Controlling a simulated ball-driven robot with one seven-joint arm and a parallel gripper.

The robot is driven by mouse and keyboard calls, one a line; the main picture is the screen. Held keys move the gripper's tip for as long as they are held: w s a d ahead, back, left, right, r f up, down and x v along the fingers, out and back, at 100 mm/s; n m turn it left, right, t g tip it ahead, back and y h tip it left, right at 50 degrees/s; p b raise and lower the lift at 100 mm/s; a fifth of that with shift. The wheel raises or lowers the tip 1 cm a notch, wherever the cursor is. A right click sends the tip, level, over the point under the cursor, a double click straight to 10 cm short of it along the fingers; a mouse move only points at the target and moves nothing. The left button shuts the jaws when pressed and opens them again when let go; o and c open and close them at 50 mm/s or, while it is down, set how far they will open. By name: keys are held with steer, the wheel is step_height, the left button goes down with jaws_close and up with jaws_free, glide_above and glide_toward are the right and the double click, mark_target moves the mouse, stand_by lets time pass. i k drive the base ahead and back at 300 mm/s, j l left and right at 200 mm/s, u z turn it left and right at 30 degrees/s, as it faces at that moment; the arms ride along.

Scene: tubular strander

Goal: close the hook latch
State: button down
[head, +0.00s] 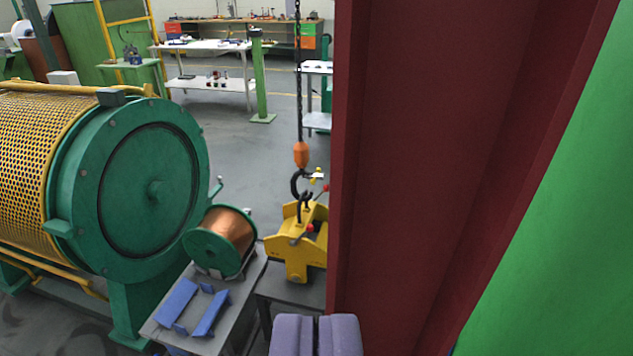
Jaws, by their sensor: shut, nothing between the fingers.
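A dark hook (297,185) hangs from an orange hook block (301,155) on a chain, beyond the table's near end. A small yellow and white piece (318,174) sticks out to the right of the hook's mouth. It looks like the latch standing open, but it is small. The hook's lower part is at the dark shackle (305,202) of a yellow lifting device (299,245); I cannot tell if they touch. My gripper (315,335) shows purple fingers at the bottom edge. It is shut and empty, nearer to me than the hook and apart from it.
A dark red column (430,170) and a green panel (560,200) fill the right side. A copper wire spool (228,238) and blue brackets (190,305) are on a grey table (150,330). A green and yellow machine (150,190) stands left. Open floor (255,150) lies behind.

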mark_target(318, 175)
steer(key=i+j, duration=0.15)
steer(key=j, duration=0.15)
steer(key=i+j, duration=0.15)
steer(key=i+j+u, duration=0.15)
steer(key=i+j, duration=0.35)
steer(key=i+j+u, duration=0.2)
steer(key=i+j, duration=0.2)
steer(key=i, duration=0.25)
steer(key=i+l, duration=0.15)
steer(key=i, duration=0.3)
steer(key=i+l+u, duration=0.1)
steer(key=i, duration=0.35)
steer(key=l, duration=0.05)
